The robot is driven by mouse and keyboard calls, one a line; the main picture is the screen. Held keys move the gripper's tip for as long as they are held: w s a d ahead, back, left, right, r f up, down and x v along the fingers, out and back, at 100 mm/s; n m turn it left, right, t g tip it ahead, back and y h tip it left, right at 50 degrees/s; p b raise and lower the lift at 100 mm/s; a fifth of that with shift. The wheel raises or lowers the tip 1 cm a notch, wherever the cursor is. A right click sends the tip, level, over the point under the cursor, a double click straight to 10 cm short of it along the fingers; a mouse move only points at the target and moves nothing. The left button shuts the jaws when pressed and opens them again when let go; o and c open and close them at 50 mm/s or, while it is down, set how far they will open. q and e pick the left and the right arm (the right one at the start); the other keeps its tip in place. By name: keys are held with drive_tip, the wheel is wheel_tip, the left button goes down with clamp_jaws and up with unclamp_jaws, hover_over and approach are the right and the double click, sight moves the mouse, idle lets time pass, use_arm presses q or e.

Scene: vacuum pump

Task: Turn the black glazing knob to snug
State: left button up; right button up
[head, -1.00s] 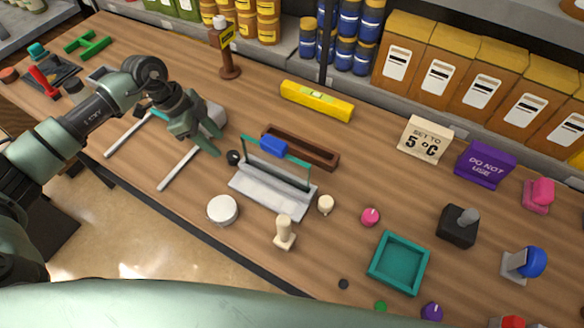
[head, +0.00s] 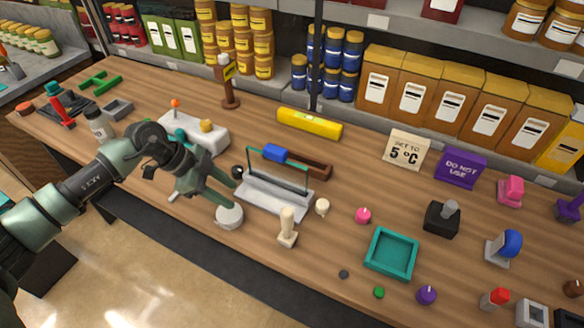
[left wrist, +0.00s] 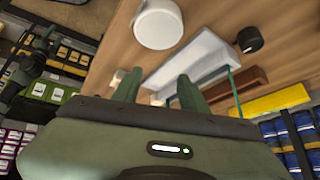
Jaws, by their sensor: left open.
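The black glazing knob (head: 237,172) sits at the left end of a pale grey glazing frame (head: 270,193) with teal uprights and a blue handle on top. The knob also shows in the left wrist view (left wrist: 250,39), upper right, with a light mark on it. My left gripper (head: 233,194) is open and empty, its fingers pointing right, close to the knob and the frame's left end and over the white round lid (head: 229,218). In the left wrist view the fingertips (left wrist: 158,80) are apart with nothing between them, and the knob lies outside them. My right gripper is not in view.
A cream peg-shaped piece (head: 287,228) stands in front of the frame, with a small cream knob (head: 322,206) beside it. A teal tray (head: 391,254) is at right.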

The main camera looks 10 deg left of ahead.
use_arm(q)
drive_tip(key=w+d+r+t+h, duration=0.1)
drive_tip(key=d+r+t+h, duration=0.2)
drive_tip(key=d, duration=0.5)
drive_tip(key=w+d+r+t+h, duration=0.1)
drive_tip(key=d+r+t+h, duration=0.3)
drive_tip(key=d+r, duration=0.3)
drive_tip(key=shift+d+r+h, duration=0.3)
drive_tip(key=shift+d+h, duration=0.4)
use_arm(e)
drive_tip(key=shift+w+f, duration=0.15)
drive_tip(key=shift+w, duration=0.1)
